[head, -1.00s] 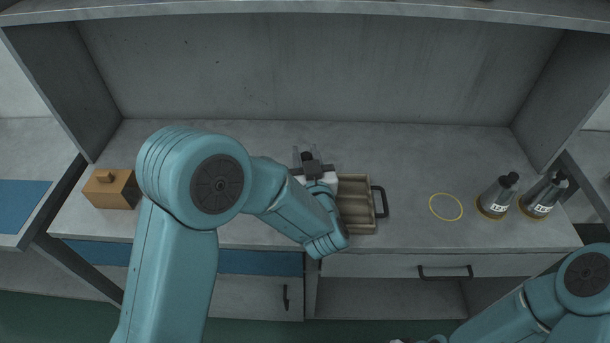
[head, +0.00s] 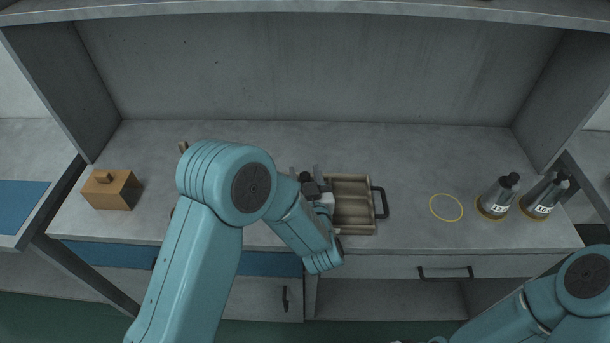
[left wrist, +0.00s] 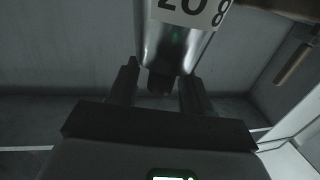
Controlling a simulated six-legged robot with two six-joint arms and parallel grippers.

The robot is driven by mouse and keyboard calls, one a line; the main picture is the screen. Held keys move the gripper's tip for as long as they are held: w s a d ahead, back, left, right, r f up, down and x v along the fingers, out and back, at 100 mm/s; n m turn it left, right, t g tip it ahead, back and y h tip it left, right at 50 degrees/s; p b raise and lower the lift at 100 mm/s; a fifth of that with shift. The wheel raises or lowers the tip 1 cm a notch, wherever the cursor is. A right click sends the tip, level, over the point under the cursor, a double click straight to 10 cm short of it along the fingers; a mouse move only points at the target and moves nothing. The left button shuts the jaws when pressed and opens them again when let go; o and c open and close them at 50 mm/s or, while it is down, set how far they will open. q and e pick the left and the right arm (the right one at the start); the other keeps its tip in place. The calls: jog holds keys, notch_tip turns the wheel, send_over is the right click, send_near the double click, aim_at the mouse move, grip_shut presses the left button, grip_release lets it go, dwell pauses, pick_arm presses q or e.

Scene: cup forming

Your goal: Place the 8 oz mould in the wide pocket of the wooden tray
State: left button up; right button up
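My left gripper (head: 305,172) is at the left side of the wooden tray (head: 366,231). Its fingers stand either side of the dark knob of a metal mould (head: 305,178). In the left wrist view the mould (left wrist: 178,40) is a shiny metal body with an upside-down label that reads as 8 oz, and its knob lies between the fingers (left wrist: 160,88). The mould has moved with the gripper; its lower part is hidden in the head view. The tray has long pockets and a dark handle on its right; its left part is hidden.
An empty yellow ring (head: 446,207) lies right of the tray. Two labelled metal moulds, one (head: 494,201) left of the other (head: 542,199), stand on rings farther right. A lidded wooden box (head: 112,190) is at the far left. The bench behind the tray is clear.

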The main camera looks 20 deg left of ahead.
pick_arm(q)
jog(key=shift+r, duration=0.1)
jog(key=shift+r, duration=0.1)
jog(key=shift+s+d, duration=0.15)
jog(key=shift+s, duration=0.05)
jog(key=b+v, duration=0.1)
jog(key=v, duration=1)
jog(key=shift+s+b, duration=0.25)
jog(key=shift+b, duration=0.05)
jog(key=shift+d, duration=0.15)
